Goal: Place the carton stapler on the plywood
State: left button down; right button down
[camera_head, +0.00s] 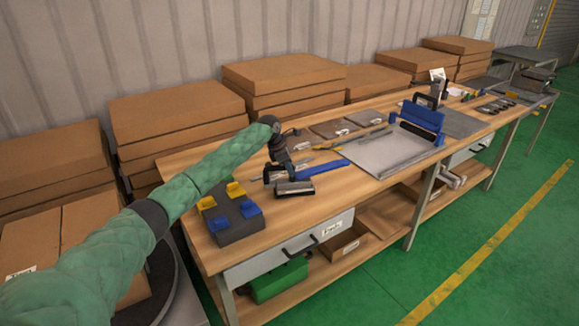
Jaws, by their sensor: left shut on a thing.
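My left arm, in a green sleeve, reaches in from the left over the near end of the workbench. My left gripper (279,163) is shut on a small dark tool, which seems to be the carton stapler (294,188); it is dark with a pale strip. The gripper and wrist partly hide it, and I cannot tell whether it touches the bench top. Flat brown boards (331,129) lie at the back of the bench, to the right of the gripper; they look like the plywood, though I cannot be sure. My right gripper is not in view.
A dark block with yellow and blue clips (231,216) sits at the bench's near left corner. A long blue tool (322,169) lies right of the gripper. A grey plate with a blue clamp (390,153) fills mid-bench. Cardboard stacks (282,72) stand behind.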

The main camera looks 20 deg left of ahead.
pick_arm(q)
jog(key=shift+r, duration=0.1)
jog(key=c, duration=1.2)
grip_release()
jog(key=shift+c, duration=0.2)
